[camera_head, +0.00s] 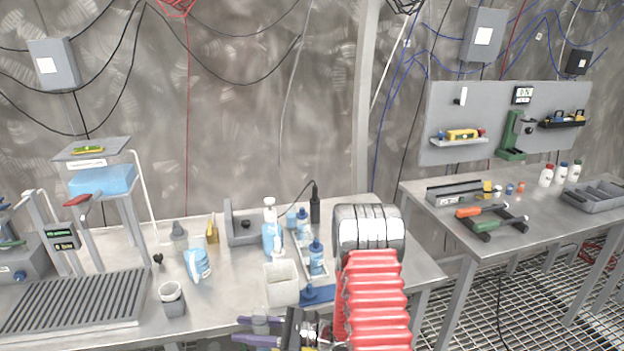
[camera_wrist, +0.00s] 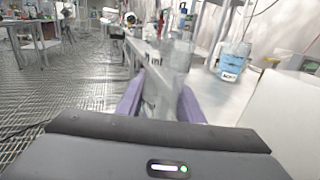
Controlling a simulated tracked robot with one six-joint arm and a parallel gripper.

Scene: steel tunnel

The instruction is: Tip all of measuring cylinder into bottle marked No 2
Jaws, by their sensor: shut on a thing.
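My gripper (camera_head: 243,329), with purple fingers, is at the front edge of the left bench. In the wrist view the fingers (camera_wrist: 158,100) are shut on a clear, see-through vessel (camera_wrist: 160,88), which I take as the measuring cylinder. Its contents and tilt are hard to make out, and I cannot pick it out in the head view. In the head view, small bottles with blue caps (camera_head: 316,258) stand behind the gripper. I cannot read which is No 2.
A white container (camera_head: 282,284) stands just behind my gripper, close to it. A wash bottle (camera_head: 271,238), a blue-patterned mug (camera_head: 197,264), a grey cup (camera_head: 172,299) and a ribbed plate (camera_head: 75,303) are on the bench. The bench between mug and white container is clear.

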